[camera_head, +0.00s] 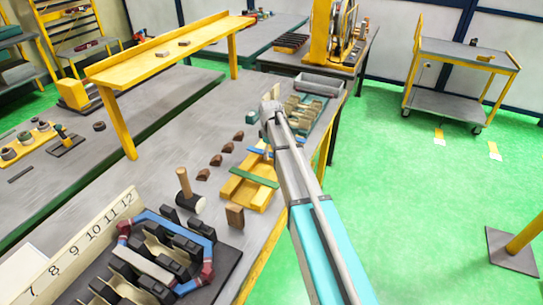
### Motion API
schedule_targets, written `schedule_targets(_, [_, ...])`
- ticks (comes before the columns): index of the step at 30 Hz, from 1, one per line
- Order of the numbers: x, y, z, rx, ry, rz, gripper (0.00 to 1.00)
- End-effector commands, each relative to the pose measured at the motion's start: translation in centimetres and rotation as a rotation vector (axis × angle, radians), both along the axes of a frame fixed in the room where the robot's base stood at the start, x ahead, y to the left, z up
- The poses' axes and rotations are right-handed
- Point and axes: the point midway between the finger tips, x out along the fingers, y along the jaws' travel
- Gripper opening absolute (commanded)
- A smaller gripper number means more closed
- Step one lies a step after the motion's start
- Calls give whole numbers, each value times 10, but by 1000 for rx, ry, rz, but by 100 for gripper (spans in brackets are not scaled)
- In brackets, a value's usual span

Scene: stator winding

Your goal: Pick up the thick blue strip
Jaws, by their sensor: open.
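A blue strip (256,150) lies across the far end of a yellow wooden rack (232,188) on the grey workbench. A green strip (254,176) lies across the nearer part of the same rack. My arm reaches in from the bottom right and covers the rack's right side. My gripper (267,151) is small and mostly hidden beside the arm, close to the blue strip. It is open; I see nothing held in it. I cannot tell whether its fingers touch the strip. The strip's right end is partly hidden by the arm.
A grey tray (318,86) is behind.

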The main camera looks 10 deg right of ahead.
Motion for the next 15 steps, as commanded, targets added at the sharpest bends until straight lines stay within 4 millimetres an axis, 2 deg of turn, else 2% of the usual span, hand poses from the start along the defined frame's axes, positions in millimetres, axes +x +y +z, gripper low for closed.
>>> schedule_targets(3, [0, 0, 0, 0, 0, 0, 83])
schedule_targets(15, [0, 1, 0, 0, 0, 1, 9])
